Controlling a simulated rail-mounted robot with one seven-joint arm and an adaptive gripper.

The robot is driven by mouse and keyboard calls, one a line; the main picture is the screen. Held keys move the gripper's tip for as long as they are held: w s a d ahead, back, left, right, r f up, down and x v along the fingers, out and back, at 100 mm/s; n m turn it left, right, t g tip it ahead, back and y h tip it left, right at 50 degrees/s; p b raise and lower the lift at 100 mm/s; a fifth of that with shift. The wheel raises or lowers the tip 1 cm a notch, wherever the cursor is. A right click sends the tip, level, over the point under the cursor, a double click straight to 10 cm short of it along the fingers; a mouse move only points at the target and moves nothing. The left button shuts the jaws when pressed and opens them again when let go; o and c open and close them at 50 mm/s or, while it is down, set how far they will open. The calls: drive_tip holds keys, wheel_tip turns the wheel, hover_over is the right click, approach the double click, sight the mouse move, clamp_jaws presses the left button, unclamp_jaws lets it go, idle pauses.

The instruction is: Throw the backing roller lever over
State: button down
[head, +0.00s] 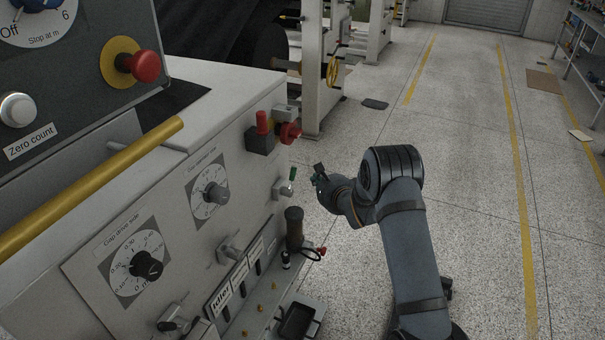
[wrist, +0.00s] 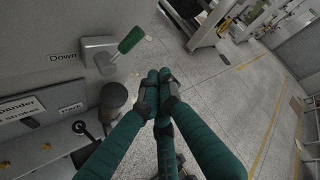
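A lever with a green handle (wrist: 131,39) sticks out of a light block on the machine's side panel in the wrist view, above left of my fingertips. The word "Down" is on the panel at its left. Its handle tilts up to the right. The lever (head: 291,175) also shows in the head view, near the panel's right edge. My gripper (head: 319,176) is just right of it in the head view. In the wrist view my gripper (wrist: 158,77) has its fingertips together with nothing between them, apart from the lever. No label naming the backing roller is readable.
A dark round-topped post (head: 294,226) stands below the lever by the panel. A red knob (head: 289,132) and a red-topped dark box (head: 261,137) sit above it. Two gap dials are on the panel at left. The floor (head: 470,200) to the right is open.

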drive_tip(key=w+a+f+p, duration=0.1)
drive_tip(key=w+a+p, duration=0.2)
drive_tip(key=w+a, duration=0.1)
drive_tip(key=shift+a, duration=0.45)
idle(0.5)
drive_tip(key=shift+a+f+b, duration=0.15)
drive_tip(key=shift+f+b, duration=0.15)
drive_tip(key=shift+b, duration=0.3)
drive_tip(key=shift+r+b, duration=0.1)
drive_tip(key=shift+b, duration=0.3)
